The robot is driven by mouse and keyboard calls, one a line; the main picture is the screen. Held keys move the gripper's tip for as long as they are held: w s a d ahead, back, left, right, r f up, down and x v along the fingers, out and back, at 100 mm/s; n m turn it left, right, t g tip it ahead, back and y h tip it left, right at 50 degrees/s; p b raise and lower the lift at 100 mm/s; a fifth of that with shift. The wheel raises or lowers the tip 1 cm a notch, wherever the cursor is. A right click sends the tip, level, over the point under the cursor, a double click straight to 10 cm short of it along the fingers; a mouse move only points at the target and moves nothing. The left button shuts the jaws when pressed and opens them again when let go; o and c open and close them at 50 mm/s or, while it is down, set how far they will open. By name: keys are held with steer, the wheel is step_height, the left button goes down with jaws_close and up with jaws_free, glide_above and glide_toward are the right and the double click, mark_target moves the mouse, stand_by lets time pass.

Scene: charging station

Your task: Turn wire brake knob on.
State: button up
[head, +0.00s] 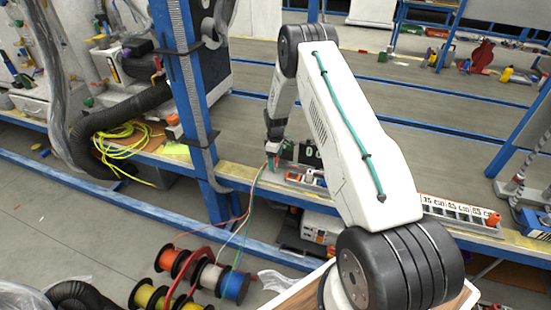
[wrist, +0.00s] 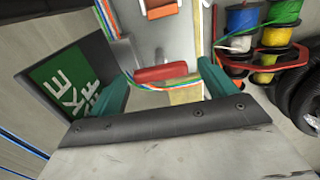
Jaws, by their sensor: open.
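In the wrist view, a red bar-shaped handle (wrist: 162,73), which looks like the wire brake knob, lies between and just beyond my two teal fingertips. My gripper (wrist: 166,82) is open, with one finger on each side of the handle and nothing visibly gripped. I cannot tell whether either finger touches it. Coloured wires run across just below the handle. In the head view, my gripper (head: 272,162) points down at the workbench's near edge, and the handle is too small or hidden to make out there.
A green sign with white letters (wrist: 72,85) stands close to the left finger. Wire spools (wrist: 241,20) and a red spool frame (wrist: 268,60) are at the right. A dark digital display (head: 310,154) is beside my gripper. Yellow cable (head: 122,146) lies on the left bench.

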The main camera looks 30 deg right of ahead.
steer(key=c, duration=1)
steer(key=shift+m, duration=0.3)
steer(key=m, duration=0.3)
steer(key=shift+m, duration=0.3)
steer(key=m, duration=0.4)
steer(key=shift+m, duration=0.3)
steer(key=m, duration=0.4)
steer(key=shift+m, duration=2.5)
